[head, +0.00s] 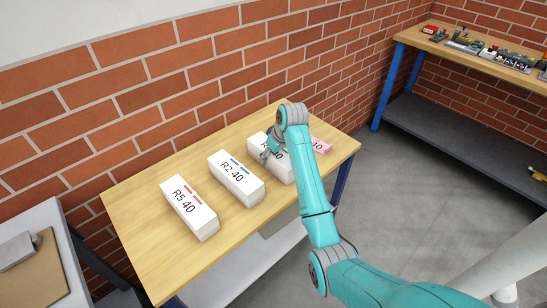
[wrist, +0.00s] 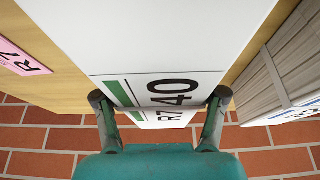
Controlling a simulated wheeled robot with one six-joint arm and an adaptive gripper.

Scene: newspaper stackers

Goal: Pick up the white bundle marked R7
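The white bundle marked R7 40 with green stripes fills the upper middle of the wrist view (wrist: 150,40). In the head view the white bundle (head: 283,171) lies on the wooden table, partly hidden by my arm. My gripper (wrist: 160,97) has its two fingers spread wide, one at each side edge of this bundle near its wall-side end. I cannot tell whether the fingertips touch it. My gripper also shows small in the head view (head: 268,153), over the bundle's far left part.
White bundles R2 40 (head: 236,178) and R5 40 (head: 189,207) stand to the left on the table (head: 150,262). A pink bundle (head: 321,146), marked R7 in the wrist view (wrist: 22,58), lies close on the other side. A brick wall (head: 150,110) runs behind.

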